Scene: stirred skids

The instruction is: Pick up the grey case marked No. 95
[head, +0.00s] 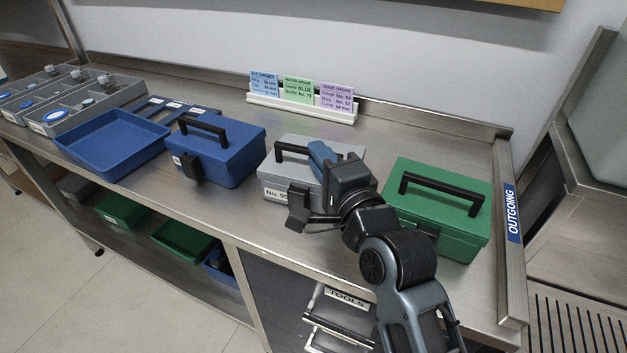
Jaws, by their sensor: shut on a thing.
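The grey case (280,170) stands on the steel bench between a blue case and a green case. A label reading "No. 95", its last digit partly covered, shows on its front left. My gripper (312,178) is at the right part of this case, over its top and front, and is shut on the case's black handle (289,149). The fingertips and the right end of the handle are hidden behind the gripper body. The case seems to rest on the bench; I cannot tell whether any gap lies beneath it.
The blue case (232,158) stands to the left and the green case (455,228) close on the right of my arm. A blue tray (112,150) and grey divided trays (75,122) lie further left. A card holder (300,108) stands behind. An "OUTGOING" label (512,213) marks the right edge.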

